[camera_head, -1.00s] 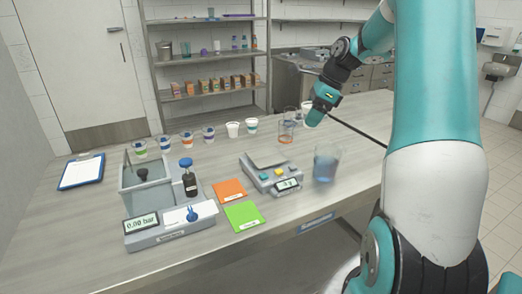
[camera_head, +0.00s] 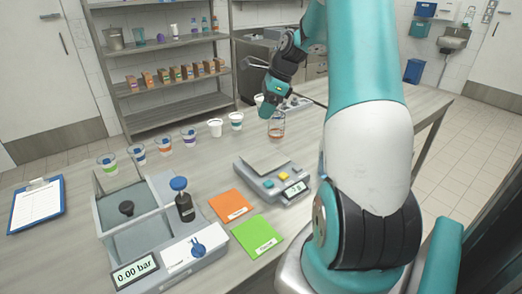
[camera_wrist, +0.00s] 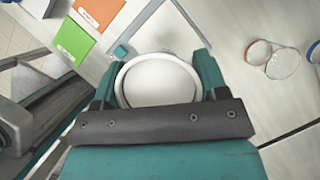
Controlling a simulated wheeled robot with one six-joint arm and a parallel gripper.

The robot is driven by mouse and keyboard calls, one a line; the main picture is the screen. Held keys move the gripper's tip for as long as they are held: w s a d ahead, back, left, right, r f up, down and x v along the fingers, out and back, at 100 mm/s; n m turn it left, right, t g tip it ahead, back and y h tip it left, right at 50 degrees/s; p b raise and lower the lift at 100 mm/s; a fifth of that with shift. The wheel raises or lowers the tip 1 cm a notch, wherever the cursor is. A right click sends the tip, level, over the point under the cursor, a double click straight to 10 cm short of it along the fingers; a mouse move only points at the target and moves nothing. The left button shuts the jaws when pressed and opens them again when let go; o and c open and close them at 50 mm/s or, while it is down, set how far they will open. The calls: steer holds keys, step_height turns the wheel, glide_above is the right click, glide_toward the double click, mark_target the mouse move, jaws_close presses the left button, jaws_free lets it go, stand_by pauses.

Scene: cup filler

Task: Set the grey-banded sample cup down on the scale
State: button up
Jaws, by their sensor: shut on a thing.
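My gripper (camera_head: 268,103) is beyond the scale in the head view, at the far side of the bench. In the wrist view its two teal fingers (camera_wrist: 160,62) are shut on a round white cup (camera_wrist: 158,82), seen from above. No grey band shows on it from this angle, and my gripper mostly hides it in the head view. The scale (camera_head: 281,196) stands on the bench with a bare, flat pan (camera_head: 265,163), buttons and a small lit display. The held cup is apart from the scale in the head view.
Several banded cups (camera_head: 189,138) line the bench's back. A pressure device (camera_head: 128,241) fills the front left.

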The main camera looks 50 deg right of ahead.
step_height(320, 180, down, 15)
steer(key=shift+r+p, duration=0.1)
steer(key=shift+p, duration=0.5)
steer(key=o, duration=0.9)
steer(key=shift+o, duration=0.2)
